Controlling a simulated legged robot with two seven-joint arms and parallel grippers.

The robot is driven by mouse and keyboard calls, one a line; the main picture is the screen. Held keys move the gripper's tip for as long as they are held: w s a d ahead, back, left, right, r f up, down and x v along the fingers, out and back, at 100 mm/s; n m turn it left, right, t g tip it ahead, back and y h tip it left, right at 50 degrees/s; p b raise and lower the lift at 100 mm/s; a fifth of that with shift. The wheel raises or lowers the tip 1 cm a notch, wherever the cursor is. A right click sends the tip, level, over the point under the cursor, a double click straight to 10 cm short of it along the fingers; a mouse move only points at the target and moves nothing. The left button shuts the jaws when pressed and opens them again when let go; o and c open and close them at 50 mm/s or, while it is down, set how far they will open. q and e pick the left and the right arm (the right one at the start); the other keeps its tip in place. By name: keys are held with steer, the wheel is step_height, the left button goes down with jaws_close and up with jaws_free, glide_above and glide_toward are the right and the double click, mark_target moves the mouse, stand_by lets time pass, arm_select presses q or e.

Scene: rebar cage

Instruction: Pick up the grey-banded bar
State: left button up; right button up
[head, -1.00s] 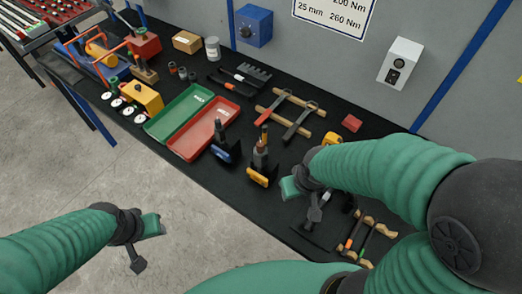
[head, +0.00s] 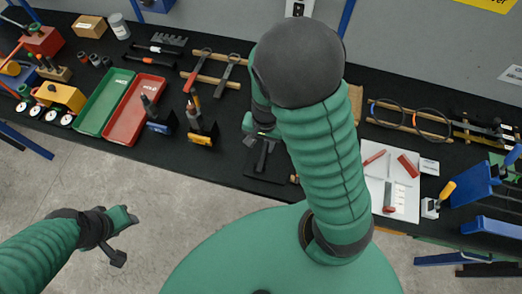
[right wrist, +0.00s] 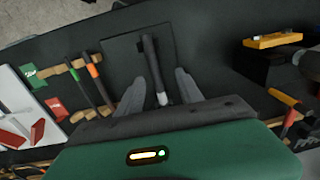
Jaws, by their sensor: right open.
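The grey-banded bar (right wrist: 151,60) is dark with a light grey stretch near its lower end in the right wrist view. It lies over a dark square plate, between the two fingers of my right gripper (right wrist: 159,78). The fingers are apart, one on each side of the bar, and I see no clear contact. In the head view my right gripper (head: 262,142) is over the dark plate (head: 258,182), partly hidden by my arm. My left gripper (head: 120,236) hangs low over the floor, off the bench; its jaw gap is unclear.
Orange-banded (right wrist: 95,74) and green-banded (right wrist: 76,77) bars lie on wooden strips left of the plate in the wrist view. A white board (head: 401,205) with red-handled tools is right of my arm. Red (head: 135,109) and green (head: 104,100) trays lie left on the black bench.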

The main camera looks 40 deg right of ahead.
mark_target(264, 149)
steer(key=f, duration=0.1)
steer(key=d+f, duration=0.1)
steer(key=f, duration=0.1)
steer(key=d+f+b, duration=0.1)
steer(key=f, duration=0.1)
steer(key=shift+w+d+f, duration=0.1)
steer(key=shift+d+f, duration=0.1)
steer(key=shift+d, duration=0.05)
steer(key=shift+w+d+f, duration=0.1)
steer(key=shift+w+f, duration=0.15)
steer(key=shift+a+r, duration=0.15)
steer(key=shift+a, duration=0.25)
steer(key=shift+s+a+r, duration=0.15)
steer(key=shift+a, duration=0.2)
steer(key=c, duration=0.5)
steer(key=shift+c, duration=1)
jaws_close()
steer(key=shift+d, duration=0.4)
arm_select(q)
steer(key=shift+s+d+f, duration=0.3)
steer(key=shift+s+d, duration=0.1)
steer(key=shift+d, duration=0.3)
steer(key=shift+a, duration=0.15)
arm_select(e)
steer(key=shift+a, duration=0.2)
